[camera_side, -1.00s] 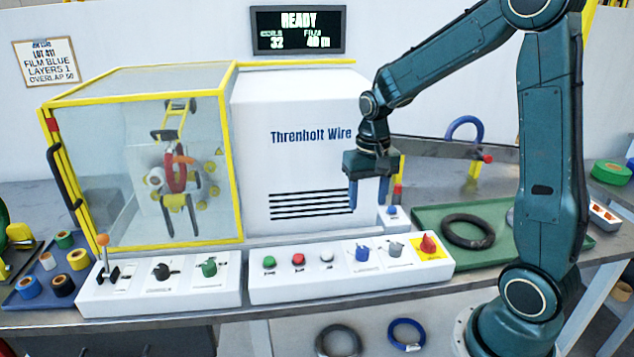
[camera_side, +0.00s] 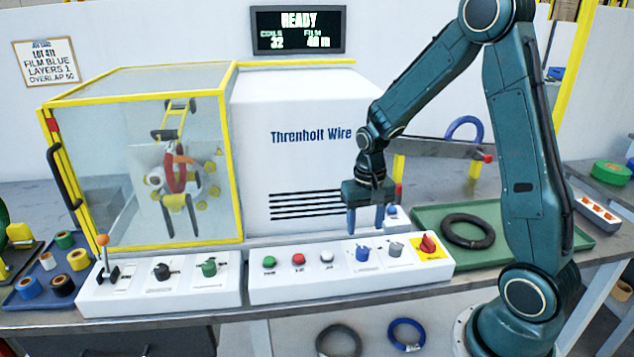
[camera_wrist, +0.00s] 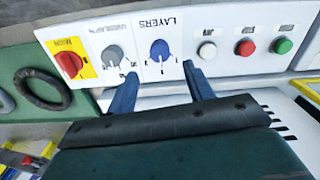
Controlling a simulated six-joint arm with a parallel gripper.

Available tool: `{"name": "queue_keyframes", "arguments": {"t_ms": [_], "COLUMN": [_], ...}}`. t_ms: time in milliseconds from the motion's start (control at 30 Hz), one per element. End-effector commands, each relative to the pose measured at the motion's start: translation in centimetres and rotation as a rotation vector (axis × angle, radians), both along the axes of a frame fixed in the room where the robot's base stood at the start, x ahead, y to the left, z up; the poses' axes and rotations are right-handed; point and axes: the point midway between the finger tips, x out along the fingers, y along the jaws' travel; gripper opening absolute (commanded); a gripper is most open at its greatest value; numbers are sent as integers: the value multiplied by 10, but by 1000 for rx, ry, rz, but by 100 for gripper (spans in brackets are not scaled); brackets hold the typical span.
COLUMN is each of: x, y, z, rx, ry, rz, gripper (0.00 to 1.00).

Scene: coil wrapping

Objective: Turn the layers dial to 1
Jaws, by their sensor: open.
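The layers dial is a blue knob (camera_side: 362,254) on the right-hand white control panel (camera_side: 300,287). In the wrist view the blue knob (camera_wrist: 160,49) sits under the word LAYERS, and its pointer setting is too small to read. My gripper (camera_side: 365,232) is open and empty, fingers pointing down, just above and behind the blue knob. In the wrist view its two blue fingers (camera_wrist: 157,80) are spread apart, with the knob beyond and between their tips, not touching it. A card (camera_side: 46,62) on the wall reads LAYERS 1.
A grey overlap dial (camera_side: 395,249) and a red main switch (camera_side: 428,244) stand right of the blue knob. Green (camera_side: 269,262), red (camera_side: 298,260) and white (camera_side: 327,257) buttons stand left. The white machine housing (camera_side: 300,160) rises close behind my gripper.

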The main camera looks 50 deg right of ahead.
Motion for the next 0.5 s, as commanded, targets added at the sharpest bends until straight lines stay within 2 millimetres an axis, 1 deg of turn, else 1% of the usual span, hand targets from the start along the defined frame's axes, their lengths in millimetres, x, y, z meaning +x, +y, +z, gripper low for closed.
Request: {"name": "queue_keyframes", "arguments": {"t_ms": [33, 200, 333, 500], "x": [-1, -1, -1, -1], "y": [0, 0, 0, 0], "z": [-8, -31, -47, -62], "rx": [2, 2, 2, 2], "ry": [4, 4, 4, 2], "rz": [0, 0, 0, 0], "gripper": [52, 52, 52, 52]}}
